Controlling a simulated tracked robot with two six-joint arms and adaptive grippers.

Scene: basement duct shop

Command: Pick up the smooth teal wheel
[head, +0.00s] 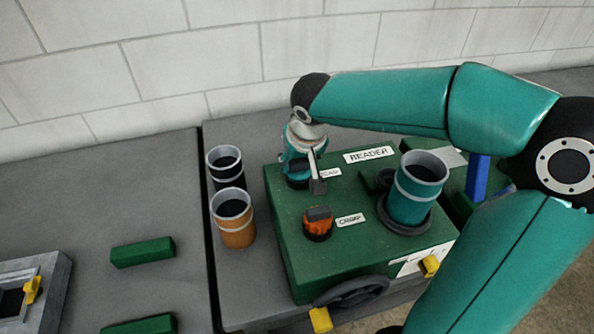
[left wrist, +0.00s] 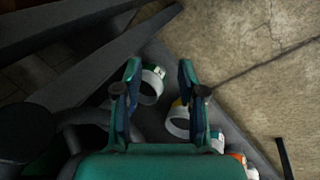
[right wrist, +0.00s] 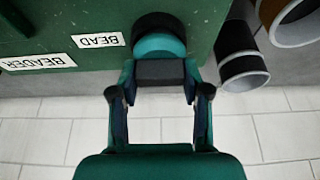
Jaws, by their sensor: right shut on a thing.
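The smooth teal wheel (right wrist: 159,47) shows in the right wrist view, with a dark grey block (right wrist: 160,73) on its near side and a black round part (right wrist: 158,22) behind it. My right gripper (right wrist: 160,80) is shut on the grey block of this wheel, beside the BEAD label. In the head view my right gripper (head: 304,165) is over the back left of the green machine (head: 285,235) and hides most of the wheel. I cannot tell whether the wheel is clear of the machine. My left gripper (left wrist: 159,75) is open and empty, out of the head view.
An orange wheel (head: 318,230) with a dark block sits by the CRIMP label. A teal cylinder (head: 411,203) stands at the machine's right. Black (head: 225,170) and orange (head: 235,228) cylinders stand left of the machine. Green bars (head: 143,252) lie on the left bench.

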